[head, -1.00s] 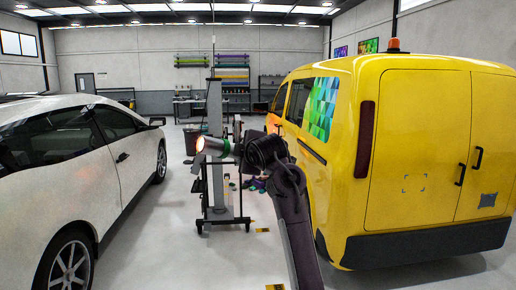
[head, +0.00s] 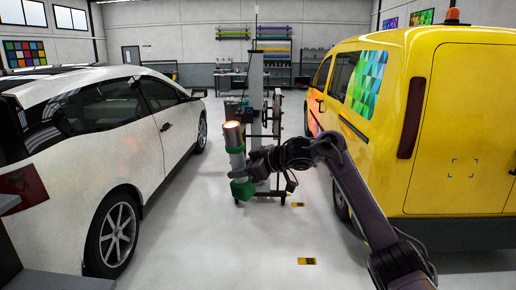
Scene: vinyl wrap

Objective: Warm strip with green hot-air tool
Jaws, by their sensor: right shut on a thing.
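The hot-air tool (head: 236,158) has a grey barrel, a green collar and a green lower end. It stands nearly upright in the air between the two vehicles, and its top nozzle glows orange. My right gripper (head: 245,168) is shut on the tool, at the end of my dark arm from the lower right. The fingertips are too small and dark to make out well. I cannot pick out the strip for certain. The yellow van (head: 468,110) has a small blue corner-bracket mark (head: 463,168) on its rear door. My left gripper is not in view.
A white car (head: 100,125) stands at the left. A wheeled stand (head: 257,90) is behind the tool. Shelves with coloured rolls (head: 272,47) are at the back wall.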

